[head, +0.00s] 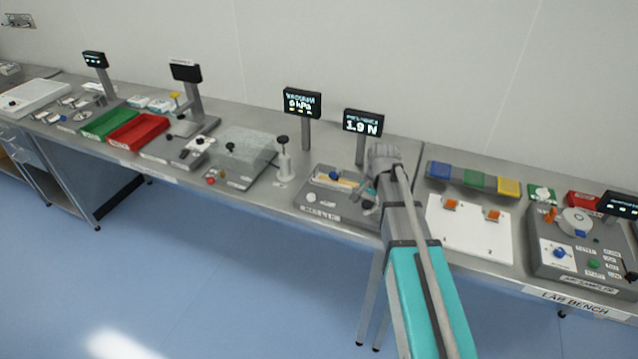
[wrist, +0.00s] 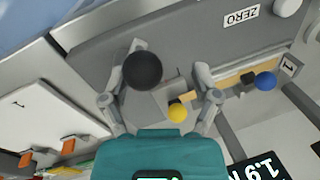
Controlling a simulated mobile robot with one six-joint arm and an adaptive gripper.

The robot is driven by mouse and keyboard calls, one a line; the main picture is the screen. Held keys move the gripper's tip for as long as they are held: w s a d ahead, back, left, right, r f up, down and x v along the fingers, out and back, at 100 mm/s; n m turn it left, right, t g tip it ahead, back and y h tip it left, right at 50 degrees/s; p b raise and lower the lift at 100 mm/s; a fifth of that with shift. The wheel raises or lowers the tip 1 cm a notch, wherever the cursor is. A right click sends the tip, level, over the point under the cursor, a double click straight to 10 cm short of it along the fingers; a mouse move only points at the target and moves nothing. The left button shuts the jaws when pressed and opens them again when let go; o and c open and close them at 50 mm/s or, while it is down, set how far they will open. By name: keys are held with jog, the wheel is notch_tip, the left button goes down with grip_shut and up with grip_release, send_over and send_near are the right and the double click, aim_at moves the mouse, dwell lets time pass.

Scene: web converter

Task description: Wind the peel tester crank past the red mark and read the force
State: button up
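The peel tester (head: 335,211) is a grey unit on the bench, partly behind my arm in the head view. Its display (head: 363,122) reads 1.9 N; part of this display (wrist: 262,168) also shows in the wrist view. In the wrist view a round black knob (wrist: 142,70), apparently the crank handle, lies between my fingers, nearer the left one. My gripper (wrist: 159,78) is open around it, with no clear contact visible. A yellow knob (wrist: 177,112) and a blue knob (wrist: 265,81) sit on the tester. I cannot make out the red mark clearly.
A vacuum display (head: 302,103) and a white post (head: 285,165) stand left of the tester. A white board with orange blocks (head: 470,240) lies to the right, with another grey instrument (head: 582,260) beyond it. Blue floor is clear before the bench.

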jog(key=m, duration=0.1)
jog(key=w+m, duration=0.1)
jog(key=m, duration=0.1)
jog(key=shift+w+d+m+t, duration=0.1)
jog(key=shift+w+m+t, duration=0.1)
jog(key=shift+m+t, duration=0.1)
jog(key=a+p+v, duration=0.1)
jog(key=p+v, duration=1.3)
jog(key=w+a+f+n+t+h+b, duration=0.1)
jog(key=w+a+f+n+h+b, duration=0.1)
jog(key=a+f+n+b, duration=0.1)
jog(key=w+a+f+n+t+h+b, duration=0.1)
jog(key=w+a+f+n+h+b, duration=0.1)
jog(key=a+f+b, duration=0.3)
jog(key=w+a+f+n+t+h+b, duration=0.1)
jog(key=w+a+f+n+h+b, duration=0.1)
jog(key=a+f+n+b, duration=0.2)
jog(key=shift+w+a+n+t+h+b, duration=0.1)
jog(key=shift+a+n+t+h+b, duration=0.3)
jog(key=shift+b, duration=1.35)
jog(key=shift+w+a+f+n+t+h+b, duration=0.1)
jog(key=shift+w+a+n+t+h+b, duration=0.1)
jog(key=shift+a+n+b, duration=0.4)
jog(key=shift+w+a+f+n+t+h+b, duration=0.1)
jog(key=shift+a+n+t+b, duration=0.2)
jog(key=shift+a, duration=0.45)
jog(key=shift+d, duration=0.15)
